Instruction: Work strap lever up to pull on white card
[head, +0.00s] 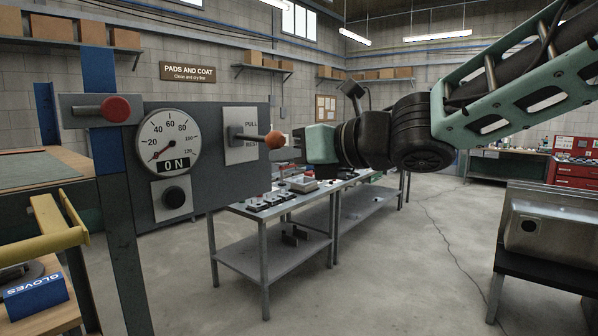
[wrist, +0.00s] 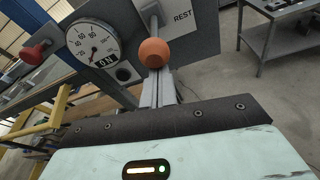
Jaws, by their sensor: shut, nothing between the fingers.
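The strap lever (head: 252,137) has a grey arm and an orange ball knob (head: 274,140). It sticks out from a white card (head: 238,152) on the grey panel. PULL is printed at the card's top and REST lower down; the lever looks about level between the words. My gripper (head: 308,143) is shut and empty, just right of the knob in the head view; whether they touch I cannot tell. In the wrist view the knob (wrist: 153,53) shows just beyond my gripper's dark edge, with REST readable on the card (wrist: 184,22) and PULL out of sight.
A metal bench (head: 272,222) with small parts stands behind.

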